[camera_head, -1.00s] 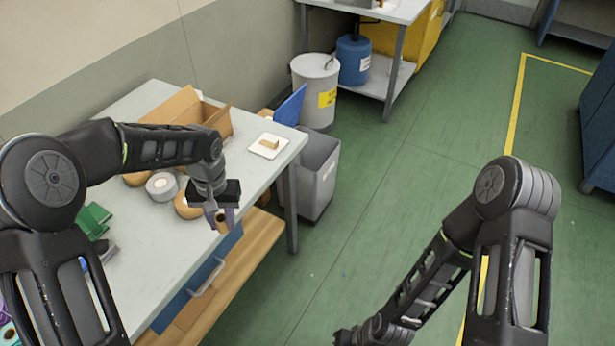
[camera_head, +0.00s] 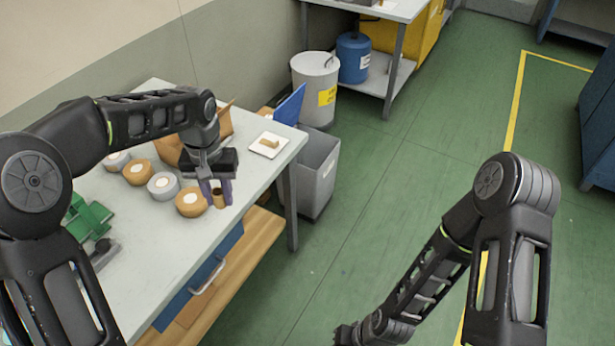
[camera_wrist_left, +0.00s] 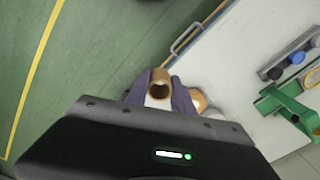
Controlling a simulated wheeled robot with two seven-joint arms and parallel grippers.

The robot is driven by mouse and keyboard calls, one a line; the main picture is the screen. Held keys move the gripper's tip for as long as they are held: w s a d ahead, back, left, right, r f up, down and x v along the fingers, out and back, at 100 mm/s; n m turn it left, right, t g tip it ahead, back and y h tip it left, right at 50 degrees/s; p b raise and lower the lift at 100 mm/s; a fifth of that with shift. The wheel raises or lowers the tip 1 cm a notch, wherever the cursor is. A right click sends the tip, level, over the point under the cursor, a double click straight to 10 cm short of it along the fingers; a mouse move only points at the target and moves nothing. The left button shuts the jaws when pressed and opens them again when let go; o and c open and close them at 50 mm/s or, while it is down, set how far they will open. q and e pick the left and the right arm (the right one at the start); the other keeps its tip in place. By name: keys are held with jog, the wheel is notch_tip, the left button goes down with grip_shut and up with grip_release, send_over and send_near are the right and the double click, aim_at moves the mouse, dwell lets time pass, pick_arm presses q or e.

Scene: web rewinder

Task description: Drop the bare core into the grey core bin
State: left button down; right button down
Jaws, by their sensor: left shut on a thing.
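The bare core (camera_head: 219,199) is a short brown cardboard tube, held between the fingertips of my left gripper (camera_head: 216,192). My left gripper is shut on it, above the front edge of the table. The left wrist view shows the core (camera_wrist_left: 160,84) with its open end facing the camera, between two purple-grey fingers. The grey core bin (camera_head: 318,177) is an open-topped bin on the floor beyond the right end of the table, apart from the gripper. My right arm is at the lower right; its gripper's fingers do not show clearly.
Tape rolls (camera_head: 163,186) stand on the table (camera_head: 170,245), with a cardboard box (camera_head: 225,120) behind the left gripper. A white pad (camera_head: 269,145) lies near the right end. A blue panel (camera_head: 290,105) rises behind the bin. A white drum (camera_head: 315,85) stands farther back.

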pick_arm(q)
jog(key=s+f+b, duration=0.1)
jog(key=s+f, duration=0.1)
jog(key=f, duration=0.7)
jog(key=s+f+b, duration=0.2)
jog(key=f, duration=0.7)
jog(key=shift+f, duration=0.1)
